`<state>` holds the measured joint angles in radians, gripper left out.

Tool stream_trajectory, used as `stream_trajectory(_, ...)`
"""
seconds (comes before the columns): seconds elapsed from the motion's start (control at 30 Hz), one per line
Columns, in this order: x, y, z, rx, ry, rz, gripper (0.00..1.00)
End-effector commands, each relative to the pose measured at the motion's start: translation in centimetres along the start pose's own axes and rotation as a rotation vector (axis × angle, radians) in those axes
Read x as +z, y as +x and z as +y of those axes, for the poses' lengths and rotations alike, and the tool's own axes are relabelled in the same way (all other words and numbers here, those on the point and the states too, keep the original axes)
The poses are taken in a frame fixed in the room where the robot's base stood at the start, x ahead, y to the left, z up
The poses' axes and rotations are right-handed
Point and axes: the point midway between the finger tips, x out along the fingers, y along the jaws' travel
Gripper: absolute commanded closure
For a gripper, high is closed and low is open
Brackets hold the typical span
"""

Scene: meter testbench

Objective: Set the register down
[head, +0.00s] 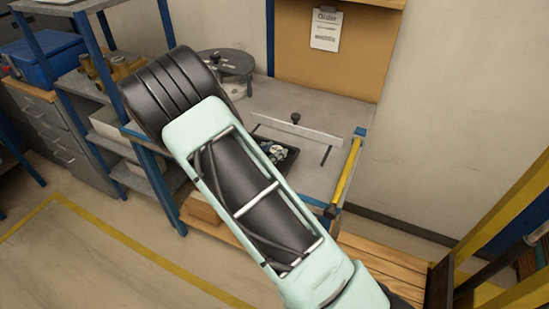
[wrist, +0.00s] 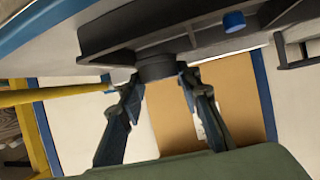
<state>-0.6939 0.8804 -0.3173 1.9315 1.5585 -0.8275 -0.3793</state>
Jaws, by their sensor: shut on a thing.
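In the wrist view my gripper (wrist: 160,84) has its two fingers on either side of a dark, short round piece, which I take to be the register (wrist: 159,67). The gripper is shut on it. The piece is up against a long dark body (wrist: 125,38) in the picture; I cannot tell whether they touch. In the head view my pale green and black arm hides the gripper and the register. A dark tray (head: 288,166) with small mixed parts lies on the grey bench (head: 262,103), partly behind my arm.
A yellow bar (head: 346,172) runs along the bench's right side. A black-knobbed straight strip (head: 300,132) and a round grey device (head: 229,62) are on the bench. A brown board (head: 340,50) stands behind. A blue-framed shelf (head: 100,100) is at left. Floor is clear at lower left.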

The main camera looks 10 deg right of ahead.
Motion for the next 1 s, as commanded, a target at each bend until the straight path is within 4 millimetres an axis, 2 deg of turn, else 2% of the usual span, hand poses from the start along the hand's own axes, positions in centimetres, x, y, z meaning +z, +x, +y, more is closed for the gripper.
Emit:
stream_trajectory(0.03,0.6,0.7,0.3,0.003,-0.003,0.000,0.93)
stream_trajectory(0.2,2.5,1.5,0.2,0.002,-0.003,0.001,0.93)
stream_trajectory(0.67,3.3,1.8,0.2,0.002,0.000,0.000,0.93)
stream_trajectory(0.7,3.2,1.8,0.2,0.001,0.000,0.000,0.65)
stream_trajectory(0.73,3.2,1.8,0.2,0.001,0.000,0.000,0.62)
stream_trajectory(1.0,3.1,1.7,0.2,0.001,0.000,0.000,0.61)
